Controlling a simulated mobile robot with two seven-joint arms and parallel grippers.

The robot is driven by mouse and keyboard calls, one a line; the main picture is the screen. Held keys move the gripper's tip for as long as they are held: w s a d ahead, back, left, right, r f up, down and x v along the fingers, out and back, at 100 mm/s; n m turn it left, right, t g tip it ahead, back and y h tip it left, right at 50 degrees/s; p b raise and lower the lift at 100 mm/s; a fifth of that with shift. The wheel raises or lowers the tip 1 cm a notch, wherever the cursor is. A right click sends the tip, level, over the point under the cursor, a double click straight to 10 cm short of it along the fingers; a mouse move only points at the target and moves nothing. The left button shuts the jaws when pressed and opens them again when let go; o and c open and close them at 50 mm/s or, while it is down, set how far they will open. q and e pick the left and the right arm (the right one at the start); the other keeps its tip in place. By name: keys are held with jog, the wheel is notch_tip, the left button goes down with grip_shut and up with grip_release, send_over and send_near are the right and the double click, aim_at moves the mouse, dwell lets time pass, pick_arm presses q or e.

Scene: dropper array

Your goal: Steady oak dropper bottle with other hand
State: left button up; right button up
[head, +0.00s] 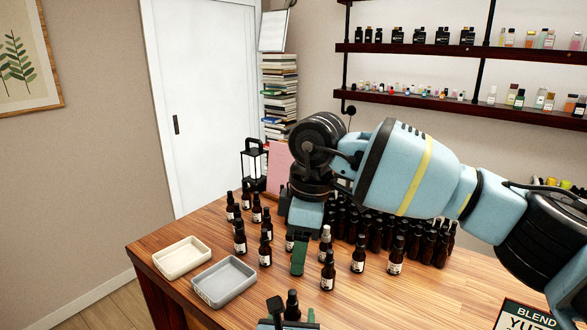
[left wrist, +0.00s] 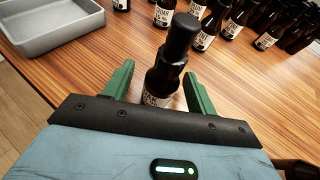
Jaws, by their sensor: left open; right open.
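A dark brown dropper bottle with a black cap stands upright on the table between the fingers of my left gripper (left wrist: 158,82) in the left wrist view; the bottle (left wrist: 165,72) has a pale label, partly hidden, whose last letters look like "AK". In the head view the same bottle (head: 292,303) shows at the bottom edge, with my left gripper (head: 293,313) around it. The left fingers are open, with a gap at least on the right side. My right gripper (head: 299,252) is open, pointing down among the bottles farther back; its far finger is mostly hidden.
A cream tray (head: 157,262) and a grey tray (head: 201,293) stand at the left of the table. Several loose dropper bottles (head: 328,272) stand around the right gripper, with a dense group (head: 425,245) behind. The front right wood (head: 400,305) is clear up to a "BLEND" sign (head: 525,318).

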pick_arm(q)
jog(key=shift+r, duration=0.15)
jog(key=v, duration=1.2)
jog(key=shift+s, duration=0.1)
